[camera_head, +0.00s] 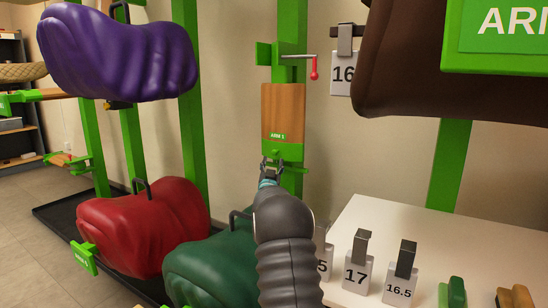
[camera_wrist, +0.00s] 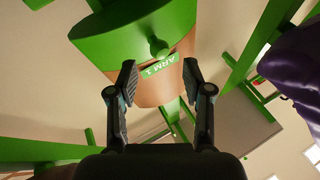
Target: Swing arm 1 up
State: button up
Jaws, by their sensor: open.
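Arm 1 is a wooden panel (camera_head: 284,108) against a green upright post in the head view, with its long side vertical and its ARM 1 label near the lower end. A green end plate (camera_head: 287,152) is at its bottom. In the wrist view this green end plate (camera_wrist: 125,35) carries a small round green knob (camera_wrist: 158,47), beside the ARM 1 label (camera_wrist: 161,66). My gripper (camera_head: 271,165) is just below the plate. In the wrist view my gripper (camera_wrist: 160,82) is open and empty, its fingers on either side of the label; the gap to the knob is unclear.
A red-handled lever (camera_head: 314,68) sticks out right above the panel. A brown saddle (camera_head: 430,80) hangs at right over a white table (camera_head: 390,225) with numbered tags. Purple (camera_head: 120,52), red (camera_head: 145,230) and green (camera_head: 210,265) saddles stand left. Bare wall lies beside the post.

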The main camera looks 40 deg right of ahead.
jog(key=shift+x, duration=2.35)
grip_shut()
